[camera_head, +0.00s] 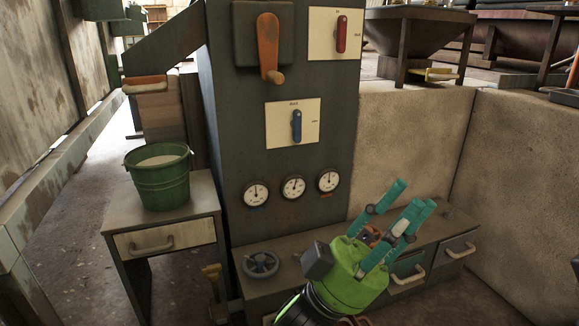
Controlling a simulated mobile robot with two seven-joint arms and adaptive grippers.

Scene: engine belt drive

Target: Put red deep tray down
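I cannot make out a red deep tray in this view. My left gripper (412,198) shows at the lower middle right, with a green body and teal fingers. Its fingers point up and right and stand apart, with no object visible between them. It appears in front of the low grey bench (300,243) and hides part of it.
A dark control cabinet with an orange crank (268,48), a red switch (341,34), a blue switch (296,126) and gauges stands in the middle. A green bucket (160,182) sits on a small drawer table (205,190) at left. A handwheel (261,264) is on the bench.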

